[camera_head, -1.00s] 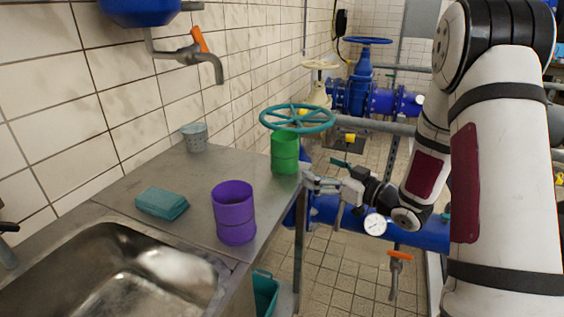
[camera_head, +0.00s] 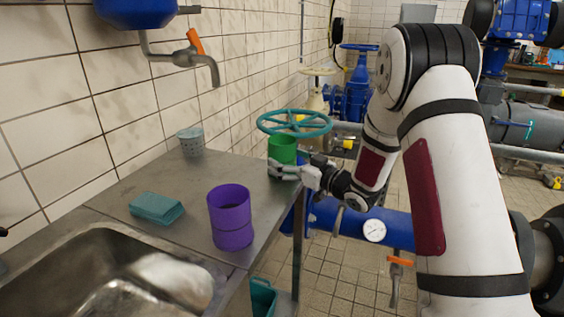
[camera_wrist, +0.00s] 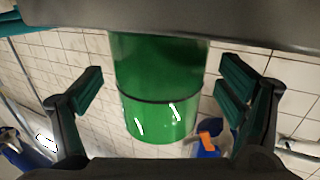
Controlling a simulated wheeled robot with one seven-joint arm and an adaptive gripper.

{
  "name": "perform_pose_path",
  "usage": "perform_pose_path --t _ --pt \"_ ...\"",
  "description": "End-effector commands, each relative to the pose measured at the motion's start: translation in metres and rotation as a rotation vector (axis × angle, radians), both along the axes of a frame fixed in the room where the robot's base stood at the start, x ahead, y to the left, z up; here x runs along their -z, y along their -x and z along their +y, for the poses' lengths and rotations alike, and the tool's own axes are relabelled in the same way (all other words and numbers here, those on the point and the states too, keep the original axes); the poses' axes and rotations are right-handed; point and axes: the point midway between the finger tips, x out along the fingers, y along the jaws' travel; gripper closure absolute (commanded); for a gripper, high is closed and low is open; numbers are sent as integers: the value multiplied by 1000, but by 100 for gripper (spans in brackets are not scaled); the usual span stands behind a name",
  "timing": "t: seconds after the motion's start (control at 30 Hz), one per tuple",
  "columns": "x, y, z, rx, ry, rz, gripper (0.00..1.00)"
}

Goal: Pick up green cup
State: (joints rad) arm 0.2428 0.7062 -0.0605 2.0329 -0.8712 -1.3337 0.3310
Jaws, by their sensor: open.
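The green cup (camera_head: 282,149) stands upright near the far right corner of the steel counter (camera_head: 190,200). My gripper (camera_head: 279,170) is at the cup's lower part in the head view, and its fingers hide some of the cup there. In the wrist view the green cup (camera_wrist: 158,85) lies between the two spread fingers of my gripper (camera_wrist: 160,95). Clear gaps show on both sides of the cup in that view. The gripper is open and holds nothing.
A sink (camera_head: 110,270) is at the front left. A teal handwheel (camera_head: 295,122) is close behind the green cup. Blue pipes (camera_head: 365,223) run to the right.

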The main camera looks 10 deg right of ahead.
Motion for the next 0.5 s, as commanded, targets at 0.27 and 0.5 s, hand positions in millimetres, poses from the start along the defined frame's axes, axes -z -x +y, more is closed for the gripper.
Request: perform_pose_path --t 0.27,0.5 --pt "0 -17 11 0 1 1 12" --pt "0 -17 10 0 1 1 30"
